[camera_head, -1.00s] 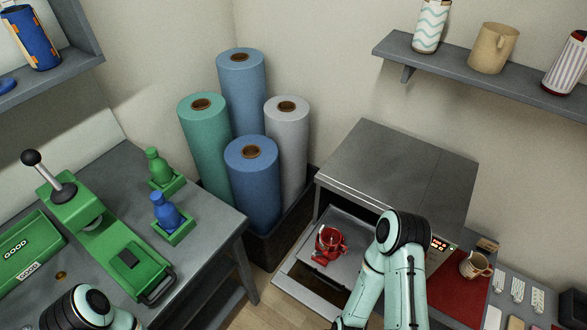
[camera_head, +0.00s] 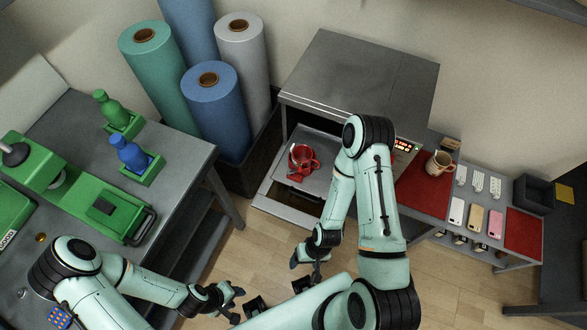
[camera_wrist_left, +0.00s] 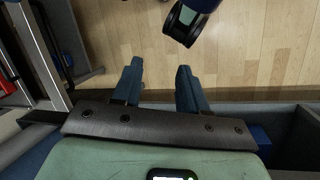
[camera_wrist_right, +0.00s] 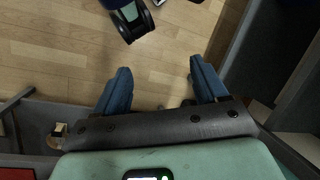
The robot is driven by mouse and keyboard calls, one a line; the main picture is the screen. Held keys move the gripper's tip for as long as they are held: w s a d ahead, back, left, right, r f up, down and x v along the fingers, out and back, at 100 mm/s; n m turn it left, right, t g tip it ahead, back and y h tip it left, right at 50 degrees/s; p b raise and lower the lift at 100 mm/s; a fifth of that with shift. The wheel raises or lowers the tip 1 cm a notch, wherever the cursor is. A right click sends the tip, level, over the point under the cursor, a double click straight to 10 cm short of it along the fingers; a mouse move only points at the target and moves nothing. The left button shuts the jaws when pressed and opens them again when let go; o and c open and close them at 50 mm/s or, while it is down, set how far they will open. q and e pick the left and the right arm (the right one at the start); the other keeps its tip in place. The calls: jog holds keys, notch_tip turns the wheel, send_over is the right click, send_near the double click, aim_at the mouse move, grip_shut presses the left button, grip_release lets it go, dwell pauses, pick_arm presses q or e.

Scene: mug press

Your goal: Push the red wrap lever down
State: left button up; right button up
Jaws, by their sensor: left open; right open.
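A red mug-shaped piece (camera_head: 303,157) sits on the pulled-out tray (camera_head: 318,182) of the grey press (camera_head: 360,80) in the head view. A small red part shows low at its left; I cannot tell clearly whether this is the wrap lever or which way it points. My right gripper (camera_head: 306,264) is open and empty, below and in front of the tray over the floor. Its spread blue fingers show in the right wrist view (camera_wrist_right: 160,72). My left gripper (camera_head: 236,303) is open and empty, further left and lower, also seen in the left wrist view (camera_wrist_left: 158,76).
A green bench press (camera_head: 105,208) and green and blue bottles (camera_head: 130,155) stand on the left table. Large rolls (camera_head: 210,100) stand in a dark bin between table and press. A beige mug (camera_head: 439,164) and phone cases (camera_head: 467,217) lie on the right table. Floor between is open.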

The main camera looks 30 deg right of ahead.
jog(key=shift+n, duration=0.7)
jog(key=w, duration=0.1)
jog(key=w+f+b, duration=0.1)
jog(key=w+f, duration=0.1)
jog(key=shift+w+d, duration=0.2)
jog(key=shift+d, duration=0.2)
jog(key=c, duration=1)
jog(key=shift+n, duration=0.8)
jog(key=w, duration=0.1)
jog(key=w+b, duration=0.1)
jog(key=w+f, duration=0.1)
jog(key=shift+w+d+b, duration=0.3)
jog(key=shift+w+d, duration=0.1)
grip_shut()
jog(key=w+d+r+n+h+b, duration=0.25)
jog(key=w+r+n, duration=0.2)
jog(key=w, duration=0.55)
jog(key=w+d+r+n+h+b, duration=0.1)
jog(key=w+d+r+n+b, duration=0.25)
jog(key=w, duration=0.65)
pick_arm(q)
jog(key=s+f+b, duration=0.2)
jog(key=s+f, duration=0.1)
jog(key=f, duration=0.8)
pick_arm(e)
jog(key=w+r+n+t+h, duration=0.1)
jog(key=w+r, duration=0.4)
jog(key=r, duration=0.7)
jog(key=shift+r+h, duration=0.15)
jog(key=shift+h, duration=0.2)
